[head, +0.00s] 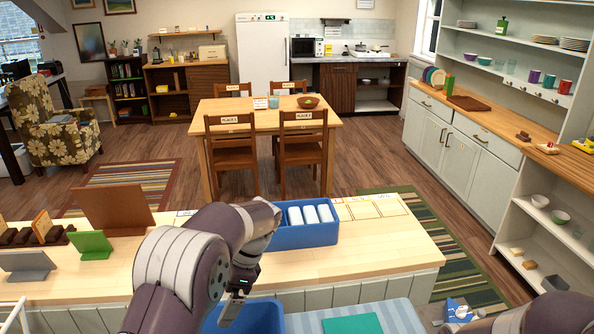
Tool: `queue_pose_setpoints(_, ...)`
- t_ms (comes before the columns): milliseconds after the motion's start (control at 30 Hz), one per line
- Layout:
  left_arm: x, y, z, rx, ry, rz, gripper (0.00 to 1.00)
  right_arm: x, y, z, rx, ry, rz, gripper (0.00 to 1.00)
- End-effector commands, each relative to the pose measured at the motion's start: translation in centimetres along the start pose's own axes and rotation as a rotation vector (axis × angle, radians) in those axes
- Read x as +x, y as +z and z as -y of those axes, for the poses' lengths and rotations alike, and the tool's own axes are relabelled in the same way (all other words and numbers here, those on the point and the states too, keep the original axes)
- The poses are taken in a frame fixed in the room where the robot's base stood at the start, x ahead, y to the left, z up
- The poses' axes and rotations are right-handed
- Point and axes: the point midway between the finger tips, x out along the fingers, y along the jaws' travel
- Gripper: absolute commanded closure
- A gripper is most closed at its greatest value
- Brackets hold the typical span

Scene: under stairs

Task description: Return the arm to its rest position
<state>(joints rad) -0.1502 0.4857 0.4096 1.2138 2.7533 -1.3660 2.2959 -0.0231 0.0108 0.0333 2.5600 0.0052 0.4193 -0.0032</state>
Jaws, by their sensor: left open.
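My left arm comes in from the bottom left and bends over the front edge of the wooden counter. My left gripper (236,300) hangs at its end, pointing down, above a blue bin (265,317) at the bottom of the view. The jaws are small and partly dark here; they are open and I see nothing between them.
A blue tray (305,236) with white rolls stands on the counter (385,245), close behind my left wrist. A green stand (91,245) and a brown board (113,208) are at left. A teal sheet (352,325) lies on a striped surface (398,318) in front.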

Motion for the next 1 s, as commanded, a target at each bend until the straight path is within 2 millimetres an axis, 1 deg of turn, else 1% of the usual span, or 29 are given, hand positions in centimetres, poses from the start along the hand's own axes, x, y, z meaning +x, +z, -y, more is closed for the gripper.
queue_pose_setpoints(67,0.3,0.1,3.3,0.282,-0.167,0.035,0.00,0.0,0.0,0.0,0.000,0.000,0.000,0.57)
queue_pose_setpoints(100,0.7,0.4,5.5,0.520,-0.288,0.114,0.00,0.0,0.0,0.0,0.000,0.000,0.000,0.57)
queue_pose_setpoints(133,0.4,0.6,7.3,0.734,-0.388,0.199,0.00,0.0,0.0,0.0,0.000,0.000,0.000,0.57)
queue_pose_setpoints(167,-0.1,0.6,8.9,0.962,-0.484,0.299,0.00,0.1,0.0,0.0,0.000,0.000,0.000,0.57)
queue_pose_setpoints(200,-0.9,0.1,10.4,1.268,-0.593,0.445,0.00,0.3,0.0,0.0,0.000,0.000,0.000,0.57)
queue_pose_setpoints(233,-1.7,-0.6,11.1,1.502,-0.664,0.565,0.00,0.4,0.1,0.0,0.000,0.000,0.000,0.57)
queue_pose_setpoints(267,-2.3,-1.5,11.3,1.739,-0.725,0.691,0.00,0.6,0.1,0.0,0.000,0.000,0.000,0.57)
queue_pose_setpoints(300,-2.9,-3.1,10.8,2.058,-0.792,0.869,0.00,0.9,0.1,0.0,0.000,0.000,0.000,0.57)
queue_pose_setpoints(333,-3.1,-4.3,9.7,2.298,-0.832,1.007,0.00,1.1,0.1,0.0,0.000,0.000,0.000,0.57)
queue_pose_setpoints(367,-3.0,-5.5,8.2,2.539,-0.864,1.151,0.00,1.3,0.2,0.0,0.000,0.000,0.000,0.57)
queue_pose_setpoints(400,-2.2,-6.7,5.3,-2.614,0.820,-1.230,0.00,1.6,0.2,0.0,0.000,0.000,0.000,0.57)
queue_pose_setpoints(467,0.1,-7.6,-0.1,-2.157,0.603,-1.060,0.00,2.2,0.3,0.0,0.000,0.000,0.000,0.57)
queue_pose_setpoints(500,1.8,-7.2,-3.7,-1.897,0.499,-0.951,0.00,2.5,0.3,0.0,0.000,0.000,0.000,0.57)
queue_pose_setpoints(533,3.1,-6.6,-6.1,-1.732,0.438,-0.877,0.00,2.7,0.3,0.0,0.000,0.000,0.000,0.57)
queue_pose_setpoints(567,4.3,-5.8,-8.3,-1.586,0.388,-0.808,0.00,2.9,0.3,0.0,0.000,0.000,0.000,0.57)
queue_pose_setpoints(600,5.8,-4.5,-10.8,-1.424,0.335,-0.726,0.00,3.1,0.4,0.0,0.000,0.000,0.000,0.57)
queue_pose_setpoints(700,8.8,-1.2,-15.4,-1.164,0.248,-0.575,0.00,3.7,0.4,0.0,0.000,0.000,0.000,0.57)
queue_pose_setpoints(800,10.4,1.2,-17.5,-1.079,0.188,-0.526,0.00,4.5,0.5,0.0,0.000,0.000,0.000,0.57)
queue_pose_setpoints(833,10.3,1.4,-17.6,-1.089,0.182,-0.539,0.00,4.7,0.6,0.0,0.000,0.000,0.000,0.57)
queue_pose_setpoints(900,9.9,1.6,-17.0,-1.106,0.171,-0.565,0.00,4.8,0.6,0.0,0.000,0.000,0.000,0.57)
queue_pose_setpoints(1000,9.8,1.7,-17.0,-1.109,0.173,-0.563,0.00,4.6,0.6,0.0,0.000,0.000,0.000,0.57)
